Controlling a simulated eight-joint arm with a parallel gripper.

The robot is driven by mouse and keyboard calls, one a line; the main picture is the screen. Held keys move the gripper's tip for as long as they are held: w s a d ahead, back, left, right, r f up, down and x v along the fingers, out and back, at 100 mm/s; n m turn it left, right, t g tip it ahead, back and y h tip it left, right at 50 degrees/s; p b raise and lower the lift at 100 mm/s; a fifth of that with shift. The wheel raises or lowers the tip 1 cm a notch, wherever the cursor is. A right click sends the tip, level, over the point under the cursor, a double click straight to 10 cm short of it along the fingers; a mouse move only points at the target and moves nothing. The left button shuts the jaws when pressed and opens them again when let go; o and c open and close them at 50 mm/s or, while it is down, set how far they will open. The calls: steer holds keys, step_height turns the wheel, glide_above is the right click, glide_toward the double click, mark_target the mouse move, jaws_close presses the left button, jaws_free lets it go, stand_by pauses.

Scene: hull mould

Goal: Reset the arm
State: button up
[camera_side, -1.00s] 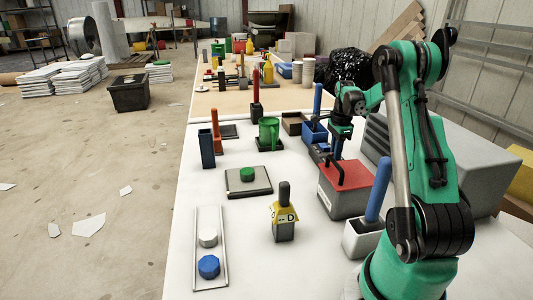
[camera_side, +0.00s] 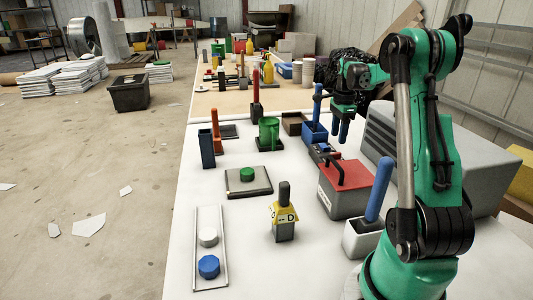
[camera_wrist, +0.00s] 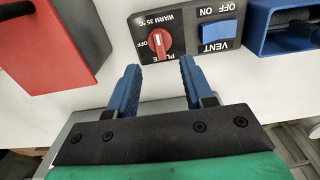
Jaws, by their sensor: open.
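My gripper (camera_side: 341,130) is above the right side of the white table, behind the red-lidded grey box. Its blue fingers point down, apart, with nothing between them. In the wrist view my gripper (camera_wrist: 160,65) is open over white table surface, its fingertips near the dark control panel (camera_wrist: 185,25). The panel has a red knob (camera_wrist: 160,41) marked plate, off and warm 35 °C, and a blue vent switch (camera_wrist: 217,34). The knob's white pointer stands upright in that view. I cannot tell the vent switch's position.
The red-lidded box (camera_side: 343,189) and a blue holder (camera_side: 314,134) with a blue-handled tool flank the panel. A large grey case (camera_side: 430,150) stands at the right. A green cup (camera_side: 268,131) and a yellow-collared block (camera_side: 284,222) stand further left. The table's front middle is clear.

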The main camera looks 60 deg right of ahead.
steer(key=shift+r, duration=0.1)
steer(key=w+a+r+n+t+h, duration=0.1)
steer(key=w+a+r+n, duration=0.25)
steer(key=a+n, duration=0.35)
steer(key=w+a+r+n+t+h, duration=0.15)
steer(key=w+a+n, duration=0.3)
steer(key=a, duration=0.55)
steer(key=s+a+f+n+t+y, duration=0.1)
steer(key=s+a+n+t, duration=0.1)
steer(key=a+n, duration=0.6)
steer(key=s+a+n+t+y, duration=0.1)
steer(key=s+a+n+t, duration=0.1)
steer(key=a+n, duration=0.5)
steer(key=shift+a+f+n, duration=0.35)
steer(key=shift+a, duration=0.5)
steer(key=shift+t+y, duration=0.25)
